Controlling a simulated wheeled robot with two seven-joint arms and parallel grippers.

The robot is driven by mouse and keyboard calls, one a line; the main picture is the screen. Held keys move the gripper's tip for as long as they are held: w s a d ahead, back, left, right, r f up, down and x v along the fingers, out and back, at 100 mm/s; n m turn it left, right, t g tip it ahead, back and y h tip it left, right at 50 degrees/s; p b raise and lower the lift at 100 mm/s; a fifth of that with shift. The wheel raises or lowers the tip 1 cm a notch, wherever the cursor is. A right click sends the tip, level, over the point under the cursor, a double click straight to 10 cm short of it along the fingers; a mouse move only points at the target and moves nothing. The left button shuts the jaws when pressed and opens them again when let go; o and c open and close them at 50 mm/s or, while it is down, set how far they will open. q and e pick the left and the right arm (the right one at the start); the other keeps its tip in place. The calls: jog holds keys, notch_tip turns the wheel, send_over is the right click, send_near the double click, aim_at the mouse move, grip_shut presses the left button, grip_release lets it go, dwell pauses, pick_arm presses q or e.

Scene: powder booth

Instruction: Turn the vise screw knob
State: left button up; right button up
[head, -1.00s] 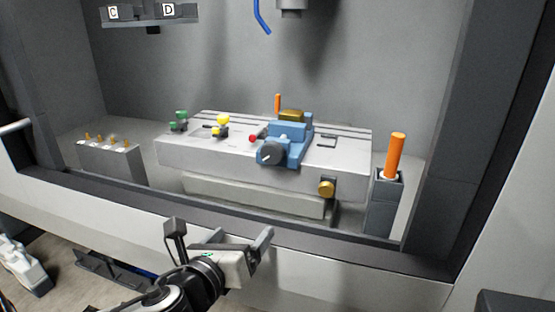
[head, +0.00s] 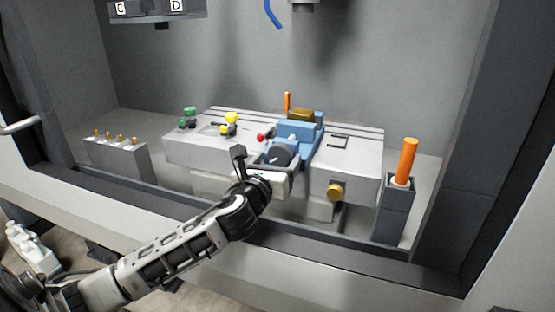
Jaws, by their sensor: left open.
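The blue vise (head: 305,136) sits on the grey machine table, with a brass-coloured block (head: 301,114) at its top. Its dark round screw knob (head: 280,154) faces me at the front of the vise. My left gripper (head: 278,161) is open just in front of the knob, with its fingers apart to the left and right of it. The gripper body covers the knob's lower part, and I cannot tell whether the fingers touch it. My right gripper is not in view.
On the table (head: 345,167) stand a red ball knob (head: 261,138), a yellow knob (head: 232,118), green knobs (head: 190,111) and an orange handle (head: 287,102). A brass knob (head: 336,191) is on its front. An orange rod (head: 408,161) stands in a grey holder (head: 394,213) at right.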

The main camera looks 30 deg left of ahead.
pick_arm(q)
jog(key=shift+w, duration=0.25)
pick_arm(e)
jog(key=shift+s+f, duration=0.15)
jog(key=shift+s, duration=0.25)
pick_arm(q)
jog(key=c, duration=1)
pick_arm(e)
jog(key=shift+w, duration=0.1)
